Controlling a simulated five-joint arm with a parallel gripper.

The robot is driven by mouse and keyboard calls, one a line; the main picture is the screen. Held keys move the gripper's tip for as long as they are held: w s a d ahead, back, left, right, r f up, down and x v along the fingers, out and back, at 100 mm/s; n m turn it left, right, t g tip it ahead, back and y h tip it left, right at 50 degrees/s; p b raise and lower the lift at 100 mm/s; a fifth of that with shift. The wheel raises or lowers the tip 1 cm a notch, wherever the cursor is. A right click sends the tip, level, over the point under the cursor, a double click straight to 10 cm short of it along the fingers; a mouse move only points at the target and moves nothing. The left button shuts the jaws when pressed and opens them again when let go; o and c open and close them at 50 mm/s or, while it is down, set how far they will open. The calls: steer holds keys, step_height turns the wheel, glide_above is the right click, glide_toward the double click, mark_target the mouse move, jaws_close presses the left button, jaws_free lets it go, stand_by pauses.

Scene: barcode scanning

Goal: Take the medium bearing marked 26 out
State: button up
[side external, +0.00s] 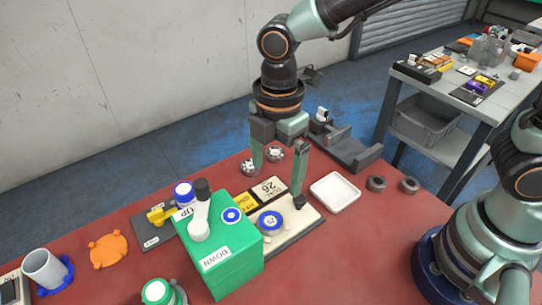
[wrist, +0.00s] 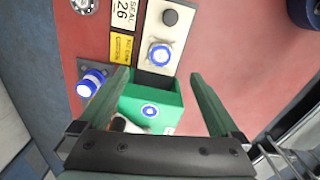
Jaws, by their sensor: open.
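A cream plate (side external: 290,238) lies beside the green box, with a round blue-and-white piece (side external: 270,222) seated on it. That piece also shows in the wrist view (wrist: 160,53); its marking is too small to read, so I cannot tell if it is the bearing marked 26. A label reading SEAL 26 (side external: 269,188) lies at the plate's back side and shows in the wrist view (wrist: 122,14). My gripper (side external: 278,183) is open and empty, pointing down above the plate area. In the wrist view its fingers (wrist: 158,75) spread either side of the blue-and-white piece, apart from it.
A green box (side external: 235,265) with a lever and UP and DOWN labels stands close by. A white tray (side external: 335,193) and two grey rings (side external: 376,184) lie right. Silver round parts (side external: 275,153) lie behind my fingers.

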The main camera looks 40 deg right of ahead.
glide_above(270, 221)
steer(key=shift+n, duration=0.4)
steer(key=f, duration=0.7)
steer(key=shift+d+f, duration=0.3)
steer(key=shift+d, duration=0.05)
steer(key=shift+a+f, duration=0.15)
steer(key=shift+f, duration=1.1)
steer(key=shift+a+f, duration=0.15)
steer(key=shift+f, duration=1.1)
jaws_close()
steer(key=shift+r, duration=0.1)
